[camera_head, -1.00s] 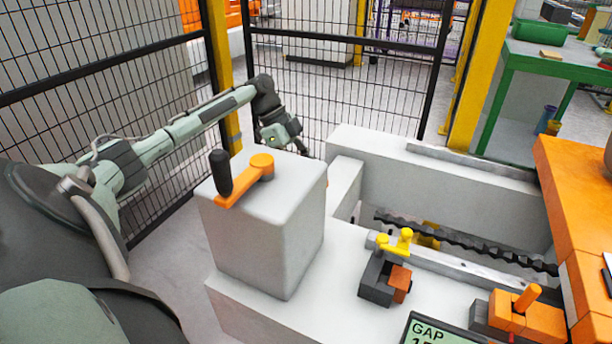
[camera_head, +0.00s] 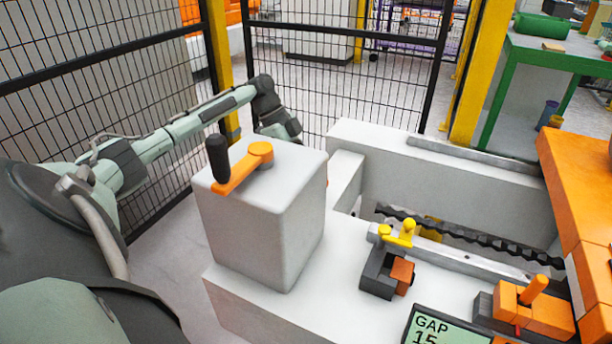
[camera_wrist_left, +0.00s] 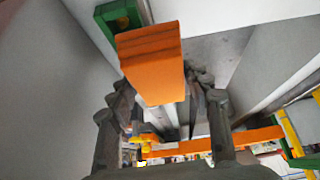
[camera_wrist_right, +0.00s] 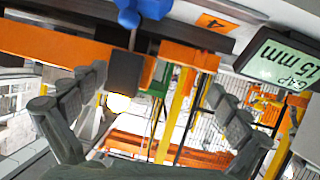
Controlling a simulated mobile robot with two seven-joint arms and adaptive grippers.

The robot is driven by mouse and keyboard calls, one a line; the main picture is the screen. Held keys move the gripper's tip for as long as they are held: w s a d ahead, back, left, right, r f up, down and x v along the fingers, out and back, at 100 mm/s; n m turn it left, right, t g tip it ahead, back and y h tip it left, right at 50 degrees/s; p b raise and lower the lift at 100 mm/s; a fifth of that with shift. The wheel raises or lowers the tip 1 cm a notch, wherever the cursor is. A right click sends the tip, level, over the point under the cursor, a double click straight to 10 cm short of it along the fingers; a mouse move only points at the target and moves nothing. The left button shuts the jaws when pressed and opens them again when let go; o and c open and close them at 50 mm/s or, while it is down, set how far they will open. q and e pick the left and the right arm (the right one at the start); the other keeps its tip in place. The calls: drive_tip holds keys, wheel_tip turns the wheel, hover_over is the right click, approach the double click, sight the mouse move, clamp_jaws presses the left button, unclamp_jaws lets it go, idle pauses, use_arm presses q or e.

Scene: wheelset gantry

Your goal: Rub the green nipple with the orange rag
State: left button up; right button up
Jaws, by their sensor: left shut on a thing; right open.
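The orange rag (camera_wrist_left: 150,50) is a folded, block-like orange piece in the left wrist view. My left gripper (camera_wrist_left: 160,84) is shut on it, with one finger at each side. A green part with a dark middle (camera_wrist_left: 118,18) sits on the pale wall beyond the rag's upper left; I cannot tell for sure that it is the green nipple. I cannot tell whether the rag touches it. In the head view my left fingers and the rag are hidden behind the grey block. My right gripper (camera_wrist_right: 155,90) is open and empty in its wrist view.
A grey block (camera_head: 260,220) with an orange lever and black knob stands near my left arm. A yellow-handled clamp (camera_head: 385,265), an orange fixture (camera_head: 525,310) and a GAP display (camera_head: 440,328) lie to the right. A mesh fence (camera_head: 330,90) stands behind.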

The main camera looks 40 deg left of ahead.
use_arm(q)
drive_tip(key=shift+f+b, duration=0.3)
drive_tip(key=shift+f, duration=0.25)
use_arm(e)
drive_tip(key=shift+w+a+r+t+y, duration=0.15)
drive_tip(key=shift+a+r+t+y, duration=0.15)
drive_tip(key=shift+a+r+t, duration=0.35)
drive_tip(key=shift+w+a+r+t+y, duration=0.2)
drive_tip(key=shift+a+r+y, duration=0.15)
drive_tip(key=shift+r, duration=0.65)
drive_tip(key=shift+w+a+r+t+y, duration=0.15)
drive_tip(key=shift+a+r+t+y, duration=0.1)
drive_tip(key=shift+a+r+t, duration=0.4)
drive_tip(key=shift+d+r, duration=0.1)
drive_tip(key=shift+r, duration=0.05)
use_arm(q)
drive_tip(key=shift+f+b, duration=0.4)
drive_tip(key=shift+f, duration=0.5)
use_arm(e)
drive_tip(key=shift+f, duration=0.3)
